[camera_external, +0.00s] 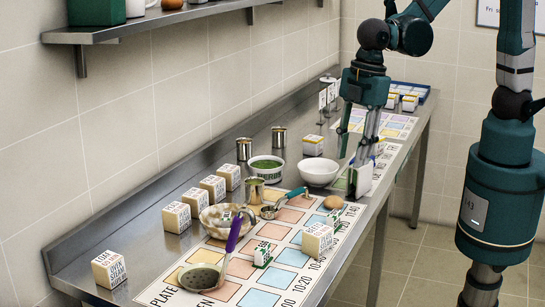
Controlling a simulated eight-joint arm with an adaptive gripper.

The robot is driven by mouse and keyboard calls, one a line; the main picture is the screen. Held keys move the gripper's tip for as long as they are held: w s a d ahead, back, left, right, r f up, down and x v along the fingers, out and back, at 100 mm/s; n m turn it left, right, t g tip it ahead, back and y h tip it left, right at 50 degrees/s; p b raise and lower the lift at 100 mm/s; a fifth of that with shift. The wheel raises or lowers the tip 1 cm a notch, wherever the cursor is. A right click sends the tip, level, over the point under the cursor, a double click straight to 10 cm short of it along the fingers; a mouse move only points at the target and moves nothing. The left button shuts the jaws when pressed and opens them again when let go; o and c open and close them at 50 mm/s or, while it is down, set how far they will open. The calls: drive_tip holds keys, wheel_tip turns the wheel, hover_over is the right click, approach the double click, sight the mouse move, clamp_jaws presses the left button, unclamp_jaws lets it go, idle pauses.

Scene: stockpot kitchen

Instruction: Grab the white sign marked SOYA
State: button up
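My gripper (354,153) hangs fingers down over the far half of the steel counter. Its fingers stand apart, with one to the left and one near a white sign with a green part (365,180) by the front edge. I cannot tell whether they touch. Other small white signs stand on the near chart: one on a green base (263,255) and one by the egg (334,221). White signs on stands (323,99) are at the back. The lettering is too small to read, so I cannot tell which sign says SOYA.
A white bowl (319,172), a green-filled container (266,168) and a marked box (313,145) stand left of my gripper. A blue tray (416,92) lies at the far end.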

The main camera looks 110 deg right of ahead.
drive_tip(key=n+g, duration=0.2)
hover_over(334, 212)
drive_tip(key=f, duration=0.7)
drive_tip(key=shift+s+a+f, duration=0.1)
drive_tip(key=shift+s+f, duration=0.2)
drive_tip(key=shift+f, duration=0.1)
drive_tip(key=shift+w+f, duration=0.2)
drive_tip(key=shift+f, duration=0.5)
drive_tip(key=shift+f, duration=1.3)
drive_tip(key=shift+f, duration=0.15)
drive_tip(key=shift+f, duration=2.45)
drive_tip(key=c, duration=0.9)
